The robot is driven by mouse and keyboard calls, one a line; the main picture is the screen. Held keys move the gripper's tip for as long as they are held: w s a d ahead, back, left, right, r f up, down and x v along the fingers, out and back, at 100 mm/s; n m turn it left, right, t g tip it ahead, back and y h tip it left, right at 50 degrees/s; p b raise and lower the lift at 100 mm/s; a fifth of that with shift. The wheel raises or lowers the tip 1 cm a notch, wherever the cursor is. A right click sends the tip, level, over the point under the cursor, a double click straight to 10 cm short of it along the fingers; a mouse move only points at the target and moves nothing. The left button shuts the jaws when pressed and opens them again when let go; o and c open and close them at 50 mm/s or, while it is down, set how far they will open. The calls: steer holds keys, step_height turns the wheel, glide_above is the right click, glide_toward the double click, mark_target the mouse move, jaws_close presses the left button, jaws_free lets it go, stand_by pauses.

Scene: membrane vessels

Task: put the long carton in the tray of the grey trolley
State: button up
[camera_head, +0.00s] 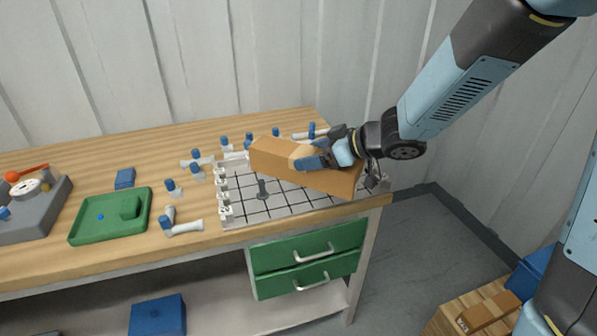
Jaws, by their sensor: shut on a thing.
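My gripper (318,157) is shut on a long brown carton (275,156). It holds the carton over the gridded white rack at the right end of the workbench. The carton's right end reaches near the bench's right edge. The gripper covers part of the carton's upper middle, and I cannot tell whether the carton touches anything below it. I cannot make out the grey trolley or its tray in this view.
The wooden workbench (60,262) carries a green tray (77,238), a grey device (38,222) and several white pieces with blue caps. Green drawers (305,262) hang under it. At lower right are a wooden surface (447,318) and a blue bin (533,270). Grey floor lies between.

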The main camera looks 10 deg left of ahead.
steer(key=w+a+f, duration=0.1)
steer(key=w+f, duration=0.1)
steer(key=f, duration=0.1)
steer(key=w+a+f, duration=0.2)
steer(key=f, duration=0.2)
steer(key=w+a+f, duration=0.2)
steer(key=f, duration=0.1)
steer(key=shift+w+f, duration=0.35)
steer(key=shift+w, duration=0.05)
steer(key=o, duration=1.2)
steer(key=v, duration=1.2)
